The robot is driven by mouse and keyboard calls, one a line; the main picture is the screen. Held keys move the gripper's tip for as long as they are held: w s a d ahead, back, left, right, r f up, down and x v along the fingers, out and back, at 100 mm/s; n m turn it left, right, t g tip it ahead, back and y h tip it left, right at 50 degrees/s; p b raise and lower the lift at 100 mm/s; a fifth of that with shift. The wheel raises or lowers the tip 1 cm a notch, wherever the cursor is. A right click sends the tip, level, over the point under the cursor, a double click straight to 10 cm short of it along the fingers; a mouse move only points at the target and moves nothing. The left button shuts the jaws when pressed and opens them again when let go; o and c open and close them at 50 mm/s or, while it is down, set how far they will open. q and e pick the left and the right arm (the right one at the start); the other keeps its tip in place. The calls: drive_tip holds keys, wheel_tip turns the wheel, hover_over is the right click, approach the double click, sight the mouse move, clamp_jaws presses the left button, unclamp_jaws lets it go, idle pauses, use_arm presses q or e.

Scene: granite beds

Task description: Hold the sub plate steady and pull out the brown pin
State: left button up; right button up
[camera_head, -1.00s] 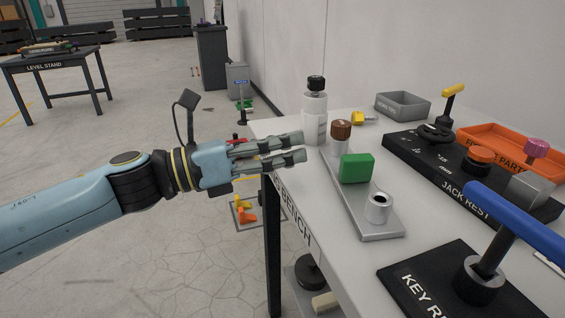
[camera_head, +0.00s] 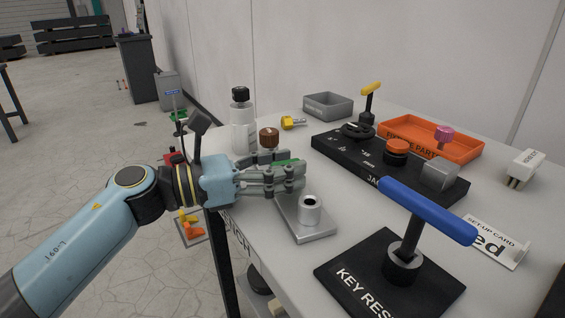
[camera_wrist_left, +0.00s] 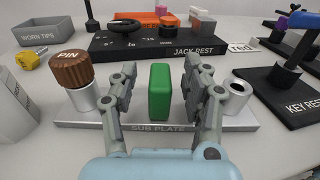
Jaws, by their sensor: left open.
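The sub plate (camera_head: 304,230) is a grey metal plate on the bench, and its label shows in the left wrist view (camera_wrist_left: 238,126). A green block (camera_wrist_left: 160,91) stands upright at its middle. The brown pin (camera_wrist_left: 71,69) sits in a metal socket (camera_wrist_left: 84,100) at one end; its brown top shows in the head view (camera_head: 269,137). An empty metal socket (camera_head: 310,209) is at the other end. My left gripper (camera_head: 290,178) is open, its fingers (camera_wrist_left: 159,85) on either side of the green block, with gaps visible. It hides much of the plate in the head view. My right gripper is not in view.
The black jack rest (camera_head: 330,146) and orange tray (camera_head: 462,153) lie beyond the plate. The blue-handled key (camera_head: 428,210) stands on the key rest (camera_head: 340,272) at the front right.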

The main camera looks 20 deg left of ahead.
use_arm(q)
clamp_jaws()
unclamp_jaws()
idle(0.4)
